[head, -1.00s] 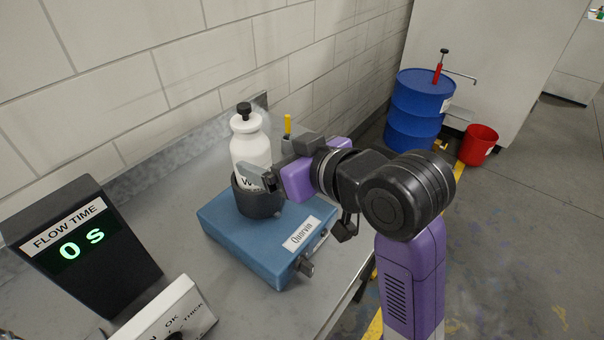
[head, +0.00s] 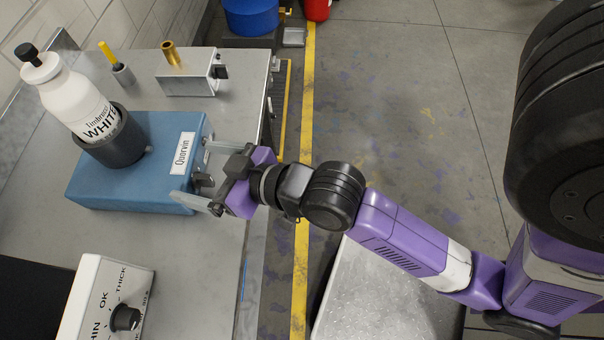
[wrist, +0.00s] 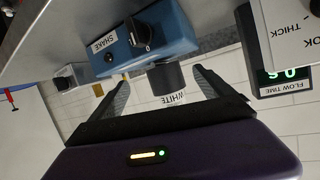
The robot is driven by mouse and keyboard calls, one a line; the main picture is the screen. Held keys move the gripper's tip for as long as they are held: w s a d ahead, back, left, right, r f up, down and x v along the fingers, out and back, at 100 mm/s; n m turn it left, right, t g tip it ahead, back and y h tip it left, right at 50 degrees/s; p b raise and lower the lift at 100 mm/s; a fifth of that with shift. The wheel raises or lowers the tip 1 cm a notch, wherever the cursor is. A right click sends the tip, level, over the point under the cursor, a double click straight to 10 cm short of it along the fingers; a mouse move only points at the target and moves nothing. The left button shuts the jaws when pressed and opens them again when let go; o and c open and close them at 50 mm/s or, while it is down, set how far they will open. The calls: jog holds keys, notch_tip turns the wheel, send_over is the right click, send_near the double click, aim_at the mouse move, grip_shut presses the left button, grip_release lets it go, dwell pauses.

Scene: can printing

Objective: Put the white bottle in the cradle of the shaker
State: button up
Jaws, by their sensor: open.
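The white bottle (head: 72,95), with a black cap, stands with its base inside the dark round cradle (head: 125,150) on top of the blue shaker (head: 105,188). Its lower end is hidden by the cradle wall. My gripper (head: 189,171) is open and empty at the shaker's front face, with its fingers spread near the black knob (head: 203,180). The wrist view is upside down and shows the shaker (wrist: 185,32), its knob (wrist: 138,32) beside a SHAKE label, the cradle (wrist: 166,78) and part of the bottle's WHITE label (wrist: 175,98).
A gauge with a dial (head: 105,300) stands near the front of the bench. A metal block with a brass cup (head: 190,78) and a small holder with a yellow stick (head: 120,73) stand at the back. The bench edge runs beneath my gripper; bare bench lies before the shaker.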

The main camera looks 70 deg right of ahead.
jog(key=s+f+n, duration=0.1)
jog(key=s, duration=2.1)
jog(key=shift+f+t, duration=0.2)
jog(key=shift+t, duration=0.1)
dwell(0.8)
